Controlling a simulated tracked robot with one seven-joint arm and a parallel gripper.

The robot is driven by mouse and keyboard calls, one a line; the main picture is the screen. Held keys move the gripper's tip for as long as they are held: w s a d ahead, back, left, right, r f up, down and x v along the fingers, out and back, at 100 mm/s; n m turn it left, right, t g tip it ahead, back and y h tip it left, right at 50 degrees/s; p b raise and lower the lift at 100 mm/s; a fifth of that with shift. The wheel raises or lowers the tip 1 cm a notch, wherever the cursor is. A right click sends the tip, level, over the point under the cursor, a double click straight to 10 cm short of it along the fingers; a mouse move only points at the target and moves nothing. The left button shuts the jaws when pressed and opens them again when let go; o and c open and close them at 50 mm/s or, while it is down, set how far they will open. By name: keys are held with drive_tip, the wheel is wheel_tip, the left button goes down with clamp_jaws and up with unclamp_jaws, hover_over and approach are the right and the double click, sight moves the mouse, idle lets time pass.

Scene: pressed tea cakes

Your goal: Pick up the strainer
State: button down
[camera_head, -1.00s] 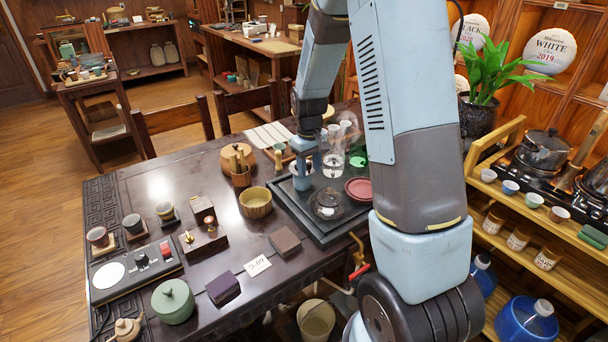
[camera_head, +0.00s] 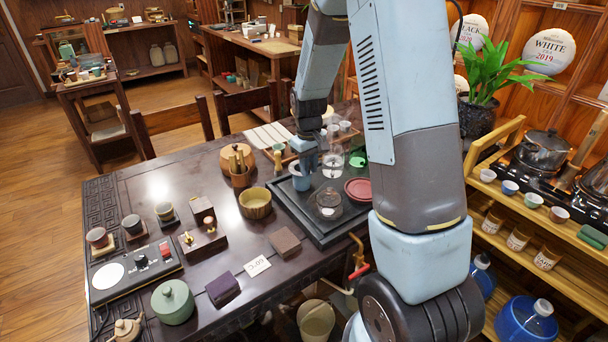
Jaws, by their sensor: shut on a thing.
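My gripper (camera_head: 304,166) points down over the left part of the dark tea tray (camera_head: 318,238), its jaws shut at the top of a small blue cup-shaped piece (camera_head: 301,183). I take the thing between the jaws to be the strainer, but the fingers and arm hide most of it. I cannot tell whether it is clear of the blue piece or still touching it.
A glass vessel (camera_head: 329,204) and a red dish (camera_head: 359,189) stand on the tray close to the right. A wooden bowl (camera_head: 256,204) and a tool holder (camera_head: 240,177) stand to the left.

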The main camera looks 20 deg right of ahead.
wheel_tip(320, 180, up, 11)
drive_tip(key=shift+f, duration=0.1)
idle(0.6)
